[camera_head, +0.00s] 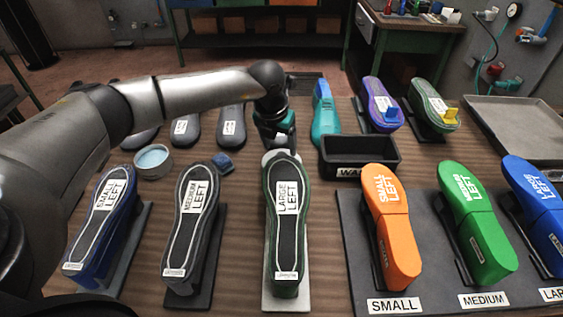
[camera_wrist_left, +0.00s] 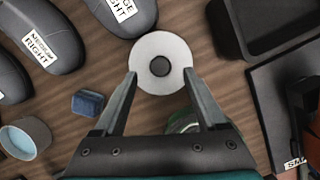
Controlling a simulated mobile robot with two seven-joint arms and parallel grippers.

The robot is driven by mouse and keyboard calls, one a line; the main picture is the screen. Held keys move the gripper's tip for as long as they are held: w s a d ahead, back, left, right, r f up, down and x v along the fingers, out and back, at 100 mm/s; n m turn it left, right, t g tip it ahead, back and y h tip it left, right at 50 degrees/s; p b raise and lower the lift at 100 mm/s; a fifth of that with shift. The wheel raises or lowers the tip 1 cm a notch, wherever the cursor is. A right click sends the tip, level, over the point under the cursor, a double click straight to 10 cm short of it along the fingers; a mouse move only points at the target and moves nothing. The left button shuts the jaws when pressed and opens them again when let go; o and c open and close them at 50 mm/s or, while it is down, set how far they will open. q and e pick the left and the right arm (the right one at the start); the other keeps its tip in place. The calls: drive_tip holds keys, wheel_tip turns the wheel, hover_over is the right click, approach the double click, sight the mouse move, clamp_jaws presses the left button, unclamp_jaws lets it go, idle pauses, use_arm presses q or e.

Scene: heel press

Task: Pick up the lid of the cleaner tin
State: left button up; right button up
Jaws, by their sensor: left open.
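The lid, a pale round disc with a dark knob (camera_wrist_left: 160,66), lies on the wooden table in the left wrist view. In the head view my left gripper (camera_head: 276,138) points down behind the large left shoe. The open cleaner tin (camera_head: 153,161), with pale blue contents, stands apart from the lid to the left; it also shows in the left wrist view (camera_wrist_left: 25,138). My right gripper is not seen.
A blue sponge block (camera_head: 222,163) lies between tin and lid. The large left shoe form (camera_head: 286,235) stands just in front of my gripper. A black waste bin (camera_head: 359,155) is close on the right. Dark soles (camera_head: 231,125) lie to the left.

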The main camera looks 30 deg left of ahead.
sight(281, 155)
use_arm(q)
drive_tip(key=shift+x, duration=1.85)
drive_tip(key=shift+c, duration=0.2)
drive_tip(key=shift+r, duration=0.1)
drive_tip(key=c, duration=1.1)
